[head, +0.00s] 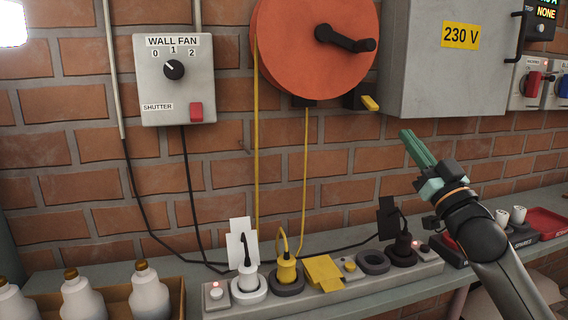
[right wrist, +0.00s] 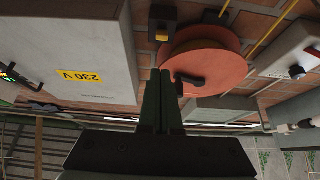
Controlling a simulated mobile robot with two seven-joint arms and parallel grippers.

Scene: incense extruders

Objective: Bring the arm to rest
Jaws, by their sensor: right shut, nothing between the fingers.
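My right gripper (head: 407,135) is raised in front of the brick wall, below the grey 230 V cabinet (head: 440,60), on the right side of the head view. Its green fingers are together and empty, pointing up and to the left. In the right wrist view the closed fingers (right wrist: 161,75) show in the middle, with the orange reel behind them. The gripper touches nothing that I can see. My left gripper is not in view.
An orange reel (head: 305,45) and a wall fan control (head: 174,80) hang on the wall. Below, a socket strip (head: 330,298) with white, yellow and black plugs lies on the bench. White bottles (head: 150,293) stand in a crate at left. A red tray (head: 545,222) is at right.

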